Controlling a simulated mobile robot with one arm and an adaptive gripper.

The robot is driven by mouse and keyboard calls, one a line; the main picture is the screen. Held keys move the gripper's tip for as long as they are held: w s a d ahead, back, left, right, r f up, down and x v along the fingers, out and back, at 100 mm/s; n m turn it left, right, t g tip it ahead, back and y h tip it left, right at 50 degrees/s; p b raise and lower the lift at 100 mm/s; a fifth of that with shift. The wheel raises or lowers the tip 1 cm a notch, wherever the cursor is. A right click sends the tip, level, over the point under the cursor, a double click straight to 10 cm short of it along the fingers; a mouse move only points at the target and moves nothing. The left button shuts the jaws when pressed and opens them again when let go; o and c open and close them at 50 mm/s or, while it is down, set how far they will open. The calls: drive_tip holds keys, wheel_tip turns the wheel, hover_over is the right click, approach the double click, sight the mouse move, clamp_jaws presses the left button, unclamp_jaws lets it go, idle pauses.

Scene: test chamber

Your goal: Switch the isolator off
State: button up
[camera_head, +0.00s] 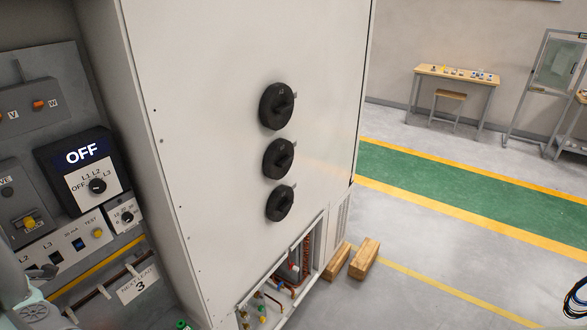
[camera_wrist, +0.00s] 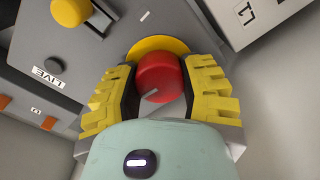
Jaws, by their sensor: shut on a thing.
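The isolator's red round knob (camera_wrist: 160,78) shows in the wrist view, with a pale line across its face. It sits on a yellow round plate (camera_wrist: 150,46) on a dark grey panel (camera_wrist: 88,60). My gripper (camera_wrist: 163,74) is shut on the red knob, one yellow-padded finger on each side. The fingers hide the knob's sides. I cannot make out the isolator's on and off marks. In the head view the isolator and the fingertips are not visible; only a pale part of my arm shows at the lower left edge.
A black box (camera_head: 75,146) with a display reading "OFF" and a selector dial is at the left in the head view. A tall white cabinet (camera_head: 190,110) with three black rotary knobs fills the middle. Wooden blocks (camera_head: 365,258) lie on the floor; the right floor is mostly clear.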

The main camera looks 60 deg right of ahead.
drive_tip(key=shift+n, duration=0.6)
drive_tip(key=o, duration=1.2)
drive_tip(key=shift+o, duration=0.2)
drive_tip(key=shift+s, duration=0.1)
drive_tip(key=s, duration=1.2)
drive_tip(key=shift+r, duration=0.2)
